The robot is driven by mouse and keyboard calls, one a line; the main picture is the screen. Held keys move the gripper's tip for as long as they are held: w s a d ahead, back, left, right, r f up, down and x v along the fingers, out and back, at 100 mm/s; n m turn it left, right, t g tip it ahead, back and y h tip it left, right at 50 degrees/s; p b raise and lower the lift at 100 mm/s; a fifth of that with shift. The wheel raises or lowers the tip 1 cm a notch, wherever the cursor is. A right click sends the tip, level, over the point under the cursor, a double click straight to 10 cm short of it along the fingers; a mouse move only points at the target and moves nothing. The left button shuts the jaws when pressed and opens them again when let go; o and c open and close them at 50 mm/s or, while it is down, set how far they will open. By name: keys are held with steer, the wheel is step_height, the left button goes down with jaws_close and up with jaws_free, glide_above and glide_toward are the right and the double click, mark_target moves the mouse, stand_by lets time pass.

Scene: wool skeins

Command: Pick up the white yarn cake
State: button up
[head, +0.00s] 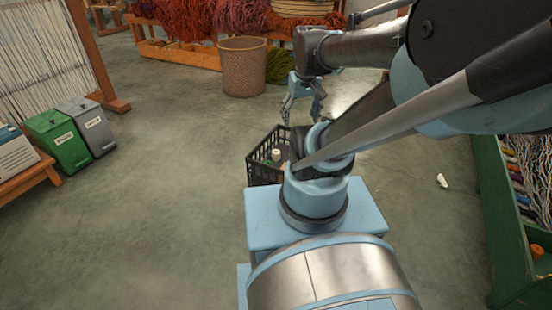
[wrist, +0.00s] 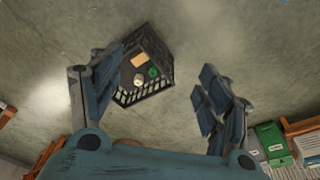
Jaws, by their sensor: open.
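A small white rounded thing with a dark centre, perhaps the white yarn cake (wrist: 138,82), lies inside the black crate (wrist: 128,101) in the wrist view. In the head view a white thing (head: 276,153) shows in the same crate (head: 264,172), partly hidden by my arm. Another small white thing (head: 442,181) lies on the floor at the right; I cannot tell what it is. My gripper (head: 302,114) hangs beyond the crate in the head view. In the wrist view my gripper (wrist: 162,62) is open and empty, its fingers spread, with the crate further off between them.
The crate also holds a green thing (wrist: 153,72) and a tan thing (wrist: 139,60). A wicker basket (head: 243,68) stands behind. Green bin (head: 58,142) and grey bin (head: 88,126) stand left. A green shelf (head: 505,215) stands right. The floor between is mostly clear.

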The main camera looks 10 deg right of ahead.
steer(key=w+r+n, duration=0.1)
steer(key=w+r, duration=0.2)
steer(key=w, duration=0.5)
steer(key=n+g+y, duration=0.1)
steer(key=n, duration=0.8)
glide_above(276, 152)
steer(key=d, duration=0.2)
step_height(276, 152, down, 42)
steer(key=f, duration=0.6)
steer(key=a+f, duration=0.1)
steer(key=f, duration=1.1)
steer(key=shift+w+a+f, duration=0.2)
steer(key=shift+w+a, duration=0.05)
steer(key=shift+a, duration=0.15)
steer(key=c, duration=1.2)
